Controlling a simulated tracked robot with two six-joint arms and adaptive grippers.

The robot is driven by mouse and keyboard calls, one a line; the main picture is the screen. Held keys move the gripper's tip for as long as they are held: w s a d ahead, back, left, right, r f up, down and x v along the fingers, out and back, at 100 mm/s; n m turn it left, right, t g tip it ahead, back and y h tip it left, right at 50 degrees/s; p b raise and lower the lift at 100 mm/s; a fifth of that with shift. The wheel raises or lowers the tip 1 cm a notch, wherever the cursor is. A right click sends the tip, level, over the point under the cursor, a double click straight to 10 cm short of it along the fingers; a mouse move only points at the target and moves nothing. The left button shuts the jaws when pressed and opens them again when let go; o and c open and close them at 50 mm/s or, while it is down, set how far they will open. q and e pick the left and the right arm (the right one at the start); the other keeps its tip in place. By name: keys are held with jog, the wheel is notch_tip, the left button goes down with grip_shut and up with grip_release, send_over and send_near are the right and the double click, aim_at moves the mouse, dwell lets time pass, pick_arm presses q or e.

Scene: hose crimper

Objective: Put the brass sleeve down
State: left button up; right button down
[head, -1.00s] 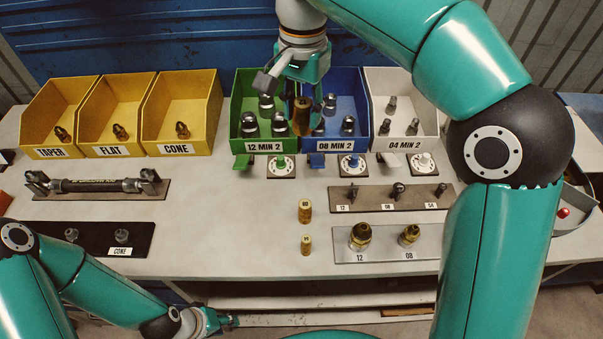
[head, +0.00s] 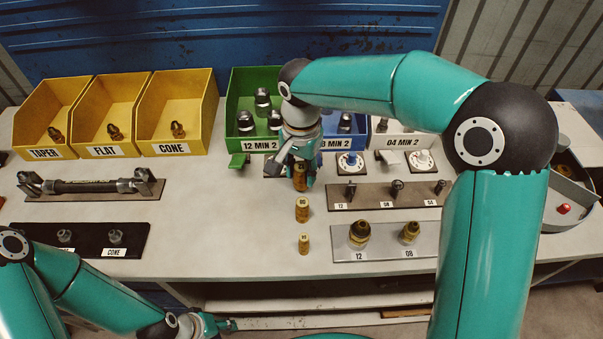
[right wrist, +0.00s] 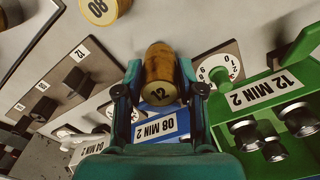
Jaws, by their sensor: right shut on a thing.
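My right gripper (head: 301,172) is shut on a brass sleeve (head: 299,178), just in front of the green and blue bins.
Green (head: 236,111), blue (head: 358,146) and white bins stand behind, with dials (head: 350,163) before them. A dark strip with small parts (head: 334,196) and a grey plate with brass fittings (head: 343,245) lie to the right. The table left of the sleeves is clear.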

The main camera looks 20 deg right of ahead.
aim_at(302, 167)
jog(key=shift+f, duration=0.7)
jog(key=c, duration=0.7)
grip_release()
jog(key=shift+f, duration=0.1)
notch_tip(302, 167, up, 12)
jog(key=shift+r, duration=0.15)
